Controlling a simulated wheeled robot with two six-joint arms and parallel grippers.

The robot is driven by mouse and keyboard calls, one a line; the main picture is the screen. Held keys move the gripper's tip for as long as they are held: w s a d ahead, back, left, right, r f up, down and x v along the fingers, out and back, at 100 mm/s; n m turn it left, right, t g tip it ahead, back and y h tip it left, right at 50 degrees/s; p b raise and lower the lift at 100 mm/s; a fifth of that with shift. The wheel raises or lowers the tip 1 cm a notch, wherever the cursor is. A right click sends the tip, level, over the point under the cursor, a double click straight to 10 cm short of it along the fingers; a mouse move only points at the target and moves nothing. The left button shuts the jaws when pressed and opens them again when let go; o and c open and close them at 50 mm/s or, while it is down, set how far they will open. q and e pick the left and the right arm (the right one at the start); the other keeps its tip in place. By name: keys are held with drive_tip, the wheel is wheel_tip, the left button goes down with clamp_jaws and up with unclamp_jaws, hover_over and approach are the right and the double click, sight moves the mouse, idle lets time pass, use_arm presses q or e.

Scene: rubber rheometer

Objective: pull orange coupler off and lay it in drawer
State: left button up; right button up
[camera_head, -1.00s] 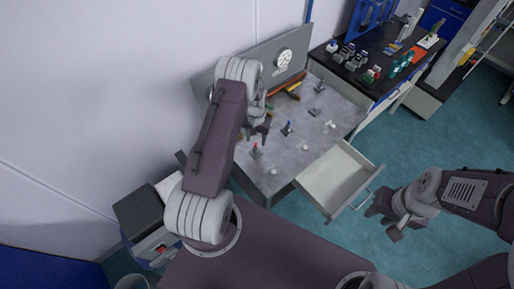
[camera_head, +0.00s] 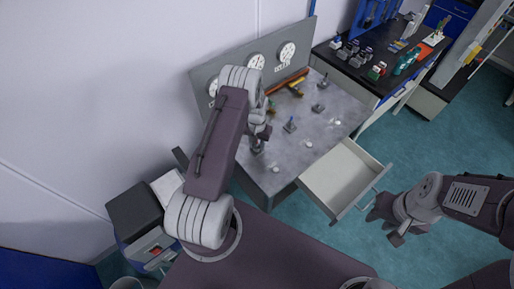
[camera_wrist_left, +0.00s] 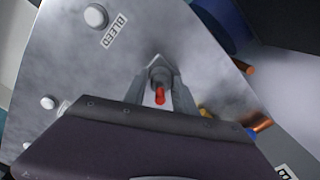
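My left gripper (camera_head: 259,139) is low over the left front of the grey bench top. In the left wrist view its fingers (camera_wrist_left: 160,72) straddle a grey fitting with a red tip (camera_wrist_left: 160,96); I cannot tell whether they press on it. An orange-copper cylinder (camera_wrist_left: 261,122) shows at the right of that view, beside a yellow piece; I cannot tell whether it is the coupler. An orange-red bar (camera_head: 290,78) lies at the back of the bench. The drawer (camera_head: 340,178) is pulled open and looks empty. My right gripper (camera_head: 384,222) is open and empty, right of the drawer.
Several upright fittings and white knobs stand on the bench top (camera_head: 300,125). A panel with dials (camera_head: 232,73) borders its back. A black counter (camera_head: 345,70) with bottles stands at the right. A dark box (camera_head: 135,210) stands at the left.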

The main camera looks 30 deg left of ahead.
sight(257, 144)
use_arm(q)
clamp_jaws()
drive_tip(key=shift+r+p, duration=1.75)
drive_tip(key=shift+r, duration=0.7)
